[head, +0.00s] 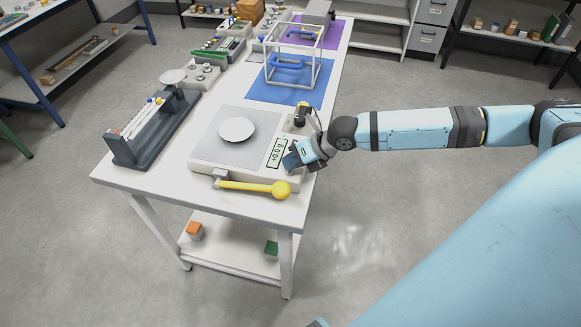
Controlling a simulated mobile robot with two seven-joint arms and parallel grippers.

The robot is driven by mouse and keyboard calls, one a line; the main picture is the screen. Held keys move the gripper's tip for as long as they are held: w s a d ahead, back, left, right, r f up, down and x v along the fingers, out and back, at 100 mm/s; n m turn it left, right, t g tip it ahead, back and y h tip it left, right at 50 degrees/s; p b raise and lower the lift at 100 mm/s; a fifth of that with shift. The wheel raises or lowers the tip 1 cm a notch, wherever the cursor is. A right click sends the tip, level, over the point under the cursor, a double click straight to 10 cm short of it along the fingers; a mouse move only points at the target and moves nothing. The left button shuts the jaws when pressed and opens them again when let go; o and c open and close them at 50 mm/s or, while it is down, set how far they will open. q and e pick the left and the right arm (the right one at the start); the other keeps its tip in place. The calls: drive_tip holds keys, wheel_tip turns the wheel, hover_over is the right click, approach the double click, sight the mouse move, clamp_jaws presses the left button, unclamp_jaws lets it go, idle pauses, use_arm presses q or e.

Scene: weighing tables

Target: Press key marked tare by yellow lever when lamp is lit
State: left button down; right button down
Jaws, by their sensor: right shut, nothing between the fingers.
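A scale (210,163) stands near the front of the white table, with a round white pan (237,130) on its grey top. Its display (275,152) shows digits too small to read surely. A yellow lever (245,186) with a round knob sticks out along its front edge. My right gripper (291,161) is shut and empty, low over the scale's right front corner, beside the display. It covers that part of the panel, so I cannot make out the tare key or whether the gripper touches it. I cannot make out a lit lamp. My left gripper is out of view.
A grey rack (150,135) with several weights stands left of the scale. Behind are a blue mat (265,92) with a white open frame (318,70), a purple mat (333,38) and more instruments. A dark-topped post (300,116) rises at the scale's back right. The floor right is clear.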

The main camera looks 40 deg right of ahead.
drive_tip(key=shift+r+p, duration=0.7)
drive_tip(key=shift+r, duration=0.1)
wheel_tip(320, 180, up, 5)
drive_tip(key=p, duration=0.4)
idle(0.7)
